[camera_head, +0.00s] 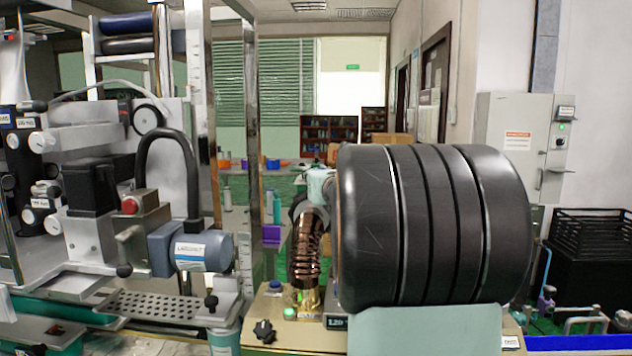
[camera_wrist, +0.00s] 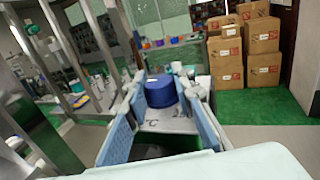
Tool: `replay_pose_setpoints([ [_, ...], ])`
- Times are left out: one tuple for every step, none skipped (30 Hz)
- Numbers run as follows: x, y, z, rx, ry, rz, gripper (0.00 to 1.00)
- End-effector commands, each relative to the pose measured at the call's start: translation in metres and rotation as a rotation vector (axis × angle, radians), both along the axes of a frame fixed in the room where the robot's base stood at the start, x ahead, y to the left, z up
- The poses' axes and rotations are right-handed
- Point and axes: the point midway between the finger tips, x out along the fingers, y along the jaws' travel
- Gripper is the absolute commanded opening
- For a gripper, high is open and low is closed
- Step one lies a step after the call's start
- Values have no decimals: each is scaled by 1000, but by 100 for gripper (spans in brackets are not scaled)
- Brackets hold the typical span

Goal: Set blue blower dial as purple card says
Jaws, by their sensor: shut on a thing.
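In the wrist view, a blue dial (camera_wrist: 160,91) stands upright on a pale plate (camera_wrist: 172,124) with dark marks. My gripper (camera_wrist: 164,84) has its two pale blue fingers on either side of the dial and is shut on it. In the head view, my dark arm hides the gripper's fingers. A small blue knob (camera_head: 276,285) shows on a beige housing; I cannot tell if it is the same dial. A small purple patch (camera_head: 271,234) shows behind, but I cannot tell if it is the card. No card wording is readable.
A copper coil (camera_head: 306,248) on a brass base and a black knob (camera_head: 264,331) stand close to my arm. A machine with a grey motor (camera_head: 203,250) is on the left. Cardboard boxes (camera_wrist: 246,48) stand on the floor beyond. A black crate (camera_head: 590,250) is at right.

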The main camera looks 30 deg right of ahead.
Motion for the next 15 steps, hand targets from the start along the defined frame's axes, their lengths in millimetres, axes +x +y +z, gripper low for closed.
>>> replay_pose_setpoints([
  [0,0,3,0,-4,-1,0],
  [0,0,3,0,-4,-1,0],
  [0,0,3,0,-4,-1,0],
  [0,0,3,0,-4,-1,0],
  [0,0,3,0,-4,-1,0],
  [0,0,3,0,-4,-1,0],
  [0,0,3,0,-4,-1,0],
  [0,0,3,0,-4,-1,0],
  [0,0,3,0,-4,-1,27],
  [0,0,3,0,-3,-1,30],
  [0,0,2,0,-3,-1,34],
  [0,0,2,0,-2,-1,38],
  [0,0,2,0,-2,-1,41],
  [0,0,2,0,-2,-1,41],
  [0,0,1,1,-1,0,41],
])
